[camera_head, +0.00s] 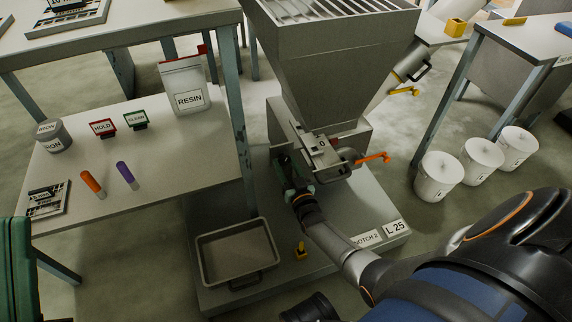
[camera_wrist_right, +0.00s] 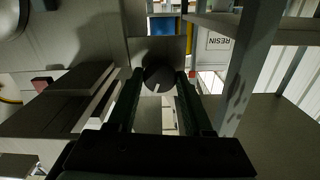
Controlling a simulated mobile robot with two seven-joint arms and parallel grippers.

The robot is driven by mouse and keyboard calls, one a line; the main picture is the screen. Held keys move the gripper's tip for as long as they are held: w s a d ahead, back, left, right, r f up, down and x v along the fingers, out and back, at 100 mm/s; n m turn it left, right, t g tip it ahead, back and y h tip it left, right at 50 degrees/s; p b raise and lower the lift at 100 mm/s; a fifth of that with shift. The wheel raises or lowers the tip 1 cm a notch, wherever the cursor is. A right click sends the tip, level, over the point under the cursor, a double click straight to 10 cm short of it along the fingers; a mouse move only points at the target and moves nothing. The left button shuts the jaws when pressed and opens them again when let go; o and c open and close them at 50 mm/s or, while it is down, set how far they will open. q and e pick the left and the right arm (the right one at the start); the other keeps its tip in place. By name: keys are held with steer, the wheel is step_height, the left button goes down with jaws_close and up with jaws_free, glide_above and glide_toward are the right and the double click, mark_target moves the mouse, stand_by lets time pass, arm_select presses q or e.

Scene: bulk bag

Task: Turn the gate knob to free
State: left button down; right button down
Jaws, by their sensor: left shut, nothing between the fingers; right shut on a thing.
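The grey hopper (camera_head: 335,55) narrows down to a gate with a metal plate (camera_head: 320,150) marked with a small label. My right gripper (camera_head: 283,162) reaches the left side of this gate from below. In the right wrist view its two dark fingers (camera_wrist_right: 160,85) are shut on a dark round knob (camera_wrist_right: 158,77), with a pale mark on its face. In the head view the gripper hides the knob. The knob's exact setting cannot be read. An orange handle (camera_head: 372,158) sticks out at the gate's right.
A grey tray (camera_head: 237,282) and a small yellow piece (camera_head: 300,251) are on the platform below. The left table holds a RESIN bag (camera_head: 184,86), HOLD (camera_head: 103,128) and CLEAN (camera_head: 135,120) signs and coloured cylinders. Several white buckets (camera_head: 438,178) stand right.

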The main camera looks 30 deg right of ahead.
steer(key=shift+n, duration=0.7)
steer(key=shift+c, duration=1.5)
jaws_free()
arm_select(q)
steer(key=shift+r, duration=0.15)
arm_select(e)
steer(key=shift+s+p, duration=0.3)
steer(key=shift+s, duration=0.05)
arm_select(q)
step_height(320, 180, up, 6)
steer(key=p, duration=0.5)
steer(key=shift+s+a+t, duration=0.15)
steer(key=shift+a+t, duration=0.15)
steer(key=shift+a, duration=0.05)
arm_select(e)
steer(key=v, duration=1.2)
